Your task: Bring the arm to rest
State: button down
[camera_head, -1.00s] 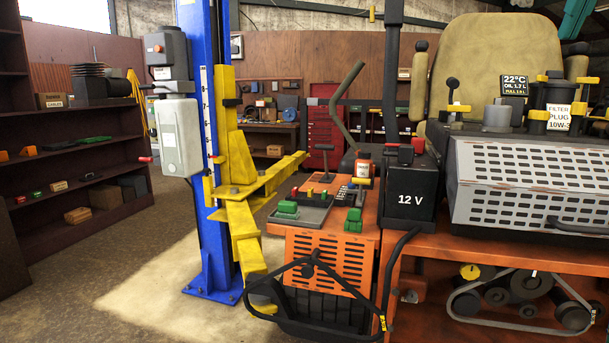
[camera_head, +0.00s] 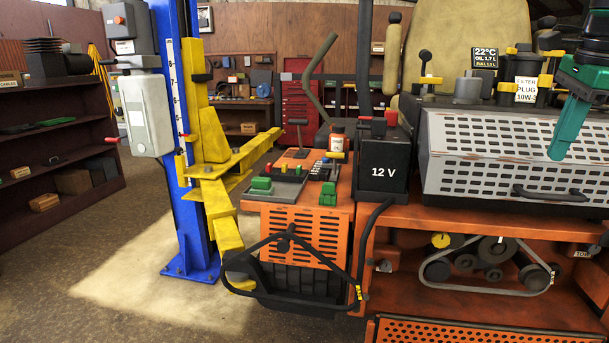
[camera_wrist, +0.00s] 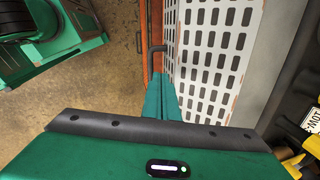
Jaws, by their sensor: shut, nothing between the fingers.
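My gripper (camera_head: 558,152) is at the right of the head view, its green fingers pointing down in front of the perforated grey cover (camera_head: 475,160) of the orange mower (camera_head: 400,225). The fingers are shut with nothing between them. In the wrist view, my gripper (camera_wrist: 160,82) shows as two teal fingers pressed together beside the white perforated panel (camera_wrist: 215,45). I cannot tell exactly how far they are from the panel. The wrist end of my arm is cut off by the right edge of the head view.
A blue lift post (camera_head: 185,220) with yellow arms stands left of the mower. A black 12 V battery box (camera_head: 384,165) and small levers sit on the mower deck. The floor (camera_head: 60,250) at left is open.

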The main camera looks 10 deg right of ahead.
jog(key=s+a+f+n, duration=0.4)
jog(key=s+f+n, duration=0.1)
jog(key=f, duration=0.5)
jog(key=s+a+f+n+g, duration=0.1)
jog(key=s+a+f+n, duration=0.3)
jog(key=f, duration=0.6)
jog(key=s+a+f+n+g+y, duration=0.1)
jog(key=s+a+f+n, duration=0.3)
jog(key=s+f+n, duration=0.4)
notch_tip(320, 180, down, 2)
jog(key=shift+s+a+f, duration=0.1)
jog(key=shift+s+a, duration=0.15)
jog(key=shift+a, duration=0.15)
jog(key=shift+s, duration=0.15)
